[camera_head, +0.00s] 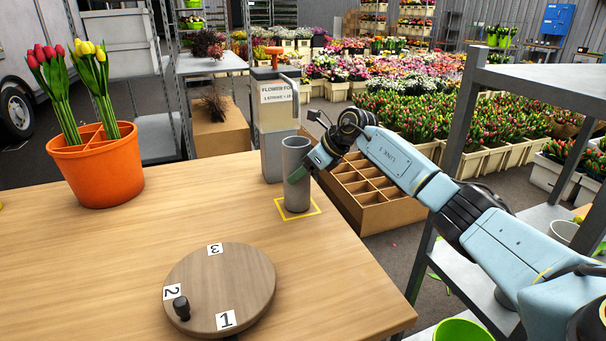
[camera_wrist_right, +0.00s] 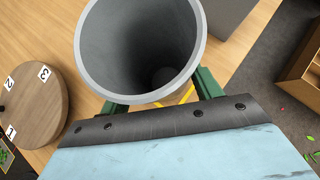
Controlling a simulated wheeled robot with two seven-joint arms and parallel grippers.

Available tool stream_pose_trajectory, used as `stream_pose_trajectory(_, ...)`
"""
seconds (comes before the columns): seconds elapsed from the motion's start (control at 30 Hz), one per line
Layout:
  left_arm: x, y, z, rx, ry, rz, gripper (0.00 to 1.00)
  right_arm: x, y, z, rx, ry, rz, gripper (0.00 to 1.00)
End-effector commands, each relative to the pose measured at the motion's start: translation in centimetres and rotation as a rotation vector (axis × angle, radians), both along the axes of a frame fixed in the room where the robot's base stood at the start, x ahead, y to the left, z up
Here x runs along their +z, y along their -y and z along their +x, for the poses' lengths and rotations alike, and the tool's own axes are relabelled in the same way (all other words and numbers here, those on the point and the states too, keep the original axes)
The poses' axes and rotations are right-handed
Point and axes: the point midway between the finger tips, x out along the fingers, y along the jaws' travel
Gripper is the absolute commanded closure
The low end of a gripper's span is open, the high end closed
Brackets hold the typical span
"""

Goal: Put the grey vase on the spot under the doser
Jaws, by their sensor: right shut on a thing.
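The grey vase (camera_head: 296,158) is an upright open cylinder at the table's far edge, in front of the doser (camera_head: 277,112). Its base appears inside the yellow square outline (camera_head: 316,211) on the table; I cannot tell whether it touches the wood. My right gripper (camera_head: 299,173) is shut on the vase from the right. In the right wrist view the vase (camera_wrist_right: 88,48) shows its rim and empty inside, with green fingers on both sides and a bit of yellow line beyond it. My left gripper is not in view.
A round wooden board (camera_head: 220,285) with numbers and a black knob lies on the table's front. An orange pot (camera_head: 98,170) with red and yellow tulips stands at the left. A divided wooden crate (camera_head: 375,203) is beyond the table; a metal shelf (camera_head: 540,85) stands right.

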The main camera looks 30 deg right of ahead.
Motion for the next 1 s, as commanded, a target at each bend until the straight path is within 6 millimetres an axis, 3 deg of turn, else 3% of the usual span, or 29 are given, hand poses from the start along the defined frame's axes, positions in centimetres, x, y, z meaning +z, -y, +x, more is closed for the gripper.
stream_pose_trajectory(0.33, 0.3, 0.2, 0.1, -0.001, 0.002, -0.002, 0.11, -0.4, 0.0, 0.0, -0.001, 0.002, 0.0, 0.65)
stream_pose_trajectory(0.37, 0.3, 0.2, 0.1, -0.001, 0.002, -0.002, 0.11, -0.5, 0.0, 0.0, -0.001, 0.001, 0.0, 0.34)
stream_pose_trajectory(0.5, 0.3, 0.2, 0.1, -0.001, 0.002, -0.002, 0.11, -0.4, 0.0, 0.0, -0.001, 0.001, 0.0, 0.16)
stream_pose_trajectory(0.83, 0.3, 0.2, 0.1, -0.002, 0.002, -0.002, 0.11, -0.2, 0.1, -0.1, -0.001, 0.001, 0.0, 0.15)
stream_pose_trajectory(0.93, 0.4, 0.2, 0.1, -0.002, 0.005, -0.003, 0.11, 0.5, 0.6, -0.6, -0.003, 0.001, -0.001, 0.15)
stream_pose_trajectory(1.0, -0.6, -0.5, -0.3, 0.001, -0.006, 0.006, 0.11, 1.4, 1.0, -1.3, -0.003, 0.001, -0.003, 0.15)
